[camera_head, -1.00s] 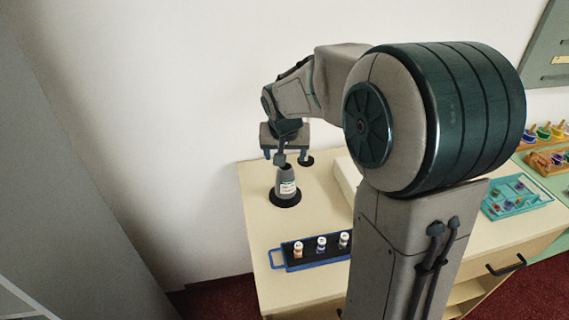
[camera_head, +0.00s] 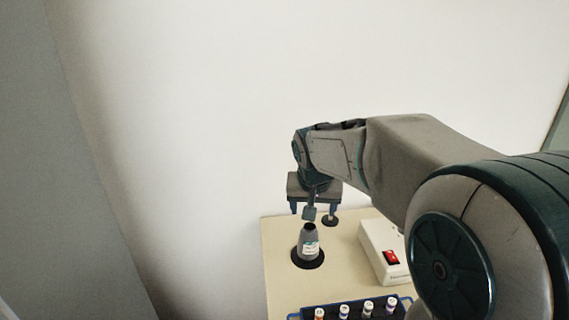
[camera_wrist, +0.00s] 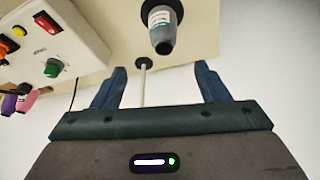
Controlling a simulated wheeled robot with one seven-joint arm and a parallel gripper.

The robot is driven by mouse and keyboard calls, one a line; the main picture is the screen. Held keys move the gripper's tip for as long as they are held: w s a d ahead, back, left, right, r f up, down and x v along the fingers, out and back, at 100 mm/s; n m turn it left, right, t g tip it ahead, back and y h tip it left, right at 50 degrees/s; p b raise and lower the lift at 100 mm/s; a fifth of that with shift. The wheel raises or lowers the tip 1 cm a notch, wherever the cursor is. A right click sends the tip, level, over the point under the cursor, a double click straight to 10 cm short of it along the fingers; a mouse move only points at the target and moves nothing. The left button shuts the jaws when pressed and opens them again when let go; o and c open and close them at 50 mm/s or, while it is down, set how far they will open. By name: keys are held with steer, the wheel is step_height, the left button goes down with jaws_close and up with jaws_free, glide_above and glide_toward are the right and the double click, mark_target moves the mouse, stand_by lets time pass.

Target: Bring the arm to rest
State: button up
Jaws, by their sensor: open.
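My gripper (camera_head: 313,209) is open and empty, with its two fingers apart. In the head view it hangs at the far end of the counter, just above and behind a grey bottle (camera_head: 310,246) in the picture. The bottle has a dark mouth and a pale label, and stands upright on a black round base. In the wrist view my gripper's fingers (camera_wrist: 160,84) have nothing held between them, and the bottle (camera_wrist: 161,22) is beyond them, apart. My arm reaches in from the right of the head view, bent at the elbow.
A white box (camera_head: 375,242) with a red switch stands right of the bottle; its knobs show in the wrist view (camera_wrist: 52,40). A blue tray (camera_head: 356,310) with several small vials is nearer. A thin pale rod (camera_wrist: 142,88) rises from a black disc. A wall is close behind.

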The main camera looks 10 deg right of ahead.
steer(key=s+f+n+g+y, duration=0.1)
steer(key=s+f, duration=0.3)
steer(key=s, duration=1.7)
steer(key=shift+s+d+f+n, duration=0.2)
steer(key=shift+d+n, duration=0.25)
steer(key=shift+n, duration=0.35)
steer(key=shift+w, duration=0.1)
